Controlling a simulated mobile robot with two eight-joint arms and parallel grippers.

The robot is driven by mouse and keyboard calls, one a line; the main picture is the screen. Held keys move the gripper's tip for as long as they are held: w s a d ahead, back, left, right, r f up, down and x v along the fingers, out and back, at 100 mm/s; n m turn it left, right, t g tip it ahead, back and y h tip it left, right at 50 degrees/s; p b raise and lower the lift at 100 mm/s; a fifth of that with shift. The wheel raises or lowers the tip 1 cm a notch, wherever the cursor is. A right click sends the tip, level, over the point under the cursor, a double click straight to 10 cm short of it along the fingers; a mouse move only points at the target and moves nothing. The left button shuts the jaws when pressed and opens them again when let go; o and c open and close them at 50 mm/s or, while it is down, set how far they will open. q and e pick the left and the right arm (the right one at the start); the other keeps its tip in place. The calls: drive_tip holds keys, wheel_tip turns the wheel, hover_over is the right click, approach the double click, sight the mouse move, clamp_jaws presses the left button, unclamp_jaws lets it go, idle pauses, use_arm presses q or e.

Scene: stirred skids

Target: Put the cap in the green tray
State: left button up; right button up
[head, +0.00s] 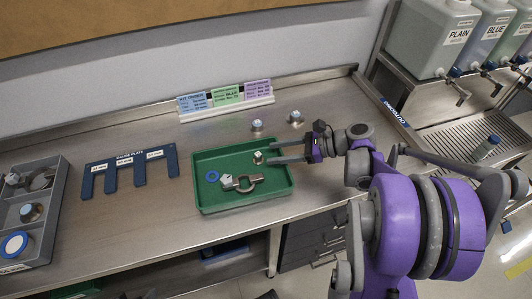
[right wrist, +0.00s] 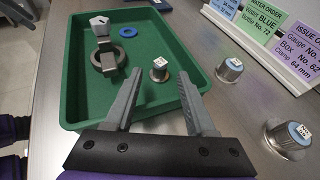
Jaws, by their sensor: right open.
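The green tray (head: 243,204) lies on the steel counter; it also shows in the right wrist view (right wrist: 68,75). A small silver cap with a white marked top (head: 258,157) stands upright in the tray's right part; the right wrist view shows it too (right wrist: 159,71). My right gripper (head: 269,152) is open over the tray's right side, with nothing held. In the right wrist view its fingertips (right wrist: 161,72) lie either side of the cap, apart from it. Two similar silver caps with bluish tops, one nearer the tray (right wrist: 229,70) and one farther right (right wrist: 287,138), stand outside the tray.
The tray also holds a blue ring (head: 213,176), a white faceted piece (head: 226,180) and a grey metal clamp (head: 249,184). A blue gauge plate (head: 128,161) and a grey compartment box (head: 57,200) are left. Sign cards (head: 226,97) stand behind; dispensers (head: 437,40) are right.

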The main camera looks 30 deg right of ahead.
drive_tip(key=v, duration=0.7)
drive_tip(key=shift+s+d+r, duration=0.2)
drive_tip(key=shift+s+d, duration=0.05)
